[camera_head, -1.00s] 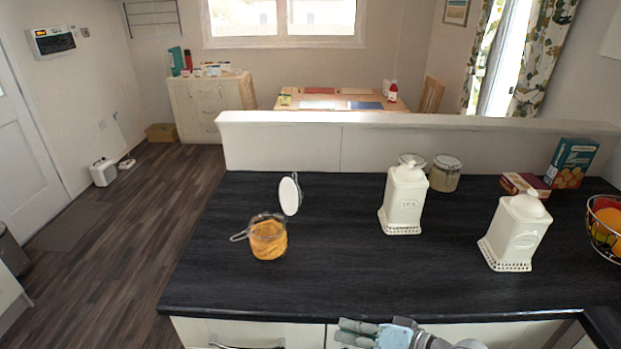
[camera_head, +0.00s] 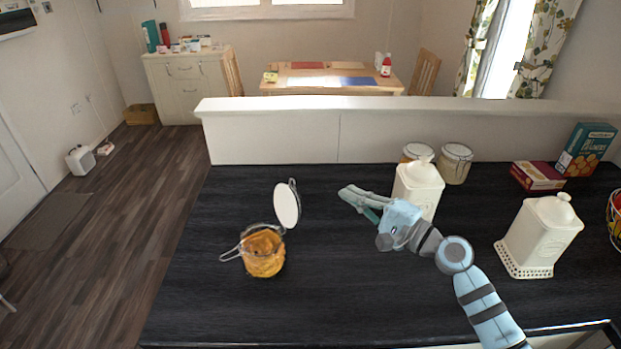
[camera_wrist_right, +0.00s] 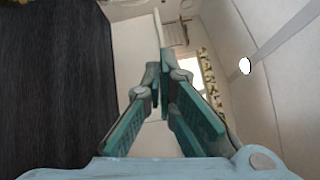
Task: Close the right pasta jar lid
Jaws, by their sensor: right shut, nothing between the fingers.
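A glass pasta jar (camera_head: 264,254) with orange pasta stands on the dark counter, left of centre in the head view. Its round white lid (camera_head: 287,205) stands open, tilted up on its hinge at the jar's back right. A wire clasp sticks out to the jar's left. My right gripper (camera_head: 350,194) is to the right of the lid, apart from it, in front of a white canister. Its fingers point left and are shut and empty. The wrist view shows the fingers (camera_wrist_right: 162,72) close together at their tips, with no jar or lid between them. My left gripper is out of view.
Two white canisters (camera_head: 417,186) (camera_head: 541,236) stand to the right, the nearer one beside my right arm. Two lidded jars (camera_head: 456,163) and boxes (camera_head: 537,176) stand along the low back wall (camera_head: 270,135). The counter between jar and gripper is clear.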

